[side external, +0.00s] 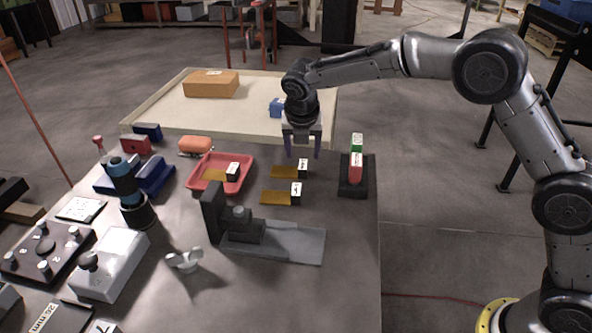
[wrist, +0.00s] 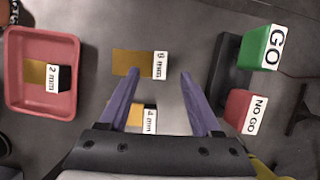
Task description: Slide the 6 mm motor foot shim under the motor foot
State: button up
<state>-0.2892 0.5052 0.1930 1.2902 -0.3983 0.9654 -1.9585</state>
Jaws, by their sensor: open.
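The 6 mm shim (side external: 284,171) is a flat brass strip with a dark labelled block at its right end. It lies on the table and shows in the wrist view (wrist: 128,63), its label partly hard to read. My gripper (side external: 303,156) is open and empty above the table near this shim. In the wrist view its two purple fingers (wrist: 160,75) point toward the shim's label end, apart from it. The motor foot (side external: 242,229) is a dark grey block with an upright plate and a bolt on top, on a grey base plate (side external: 300,245) nearer the camera.
A 4 mm shim (side external: 274,197) lies just nearer, partly hidden by a finger in the wrist view. A 2 mm shim (side external: 214,174) lies in a red tray (side external: 243,183) at left. A GO/NO GO gauge stand (side external: 353,190) stands right.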

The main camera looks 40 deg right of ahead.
aim_at(303, 164)
jog(key=x, duration=0.5)
jog(key=shift+s+a+f, duration=0.1)
jog(key=shift+f, duration=0.05)
grip_shut()
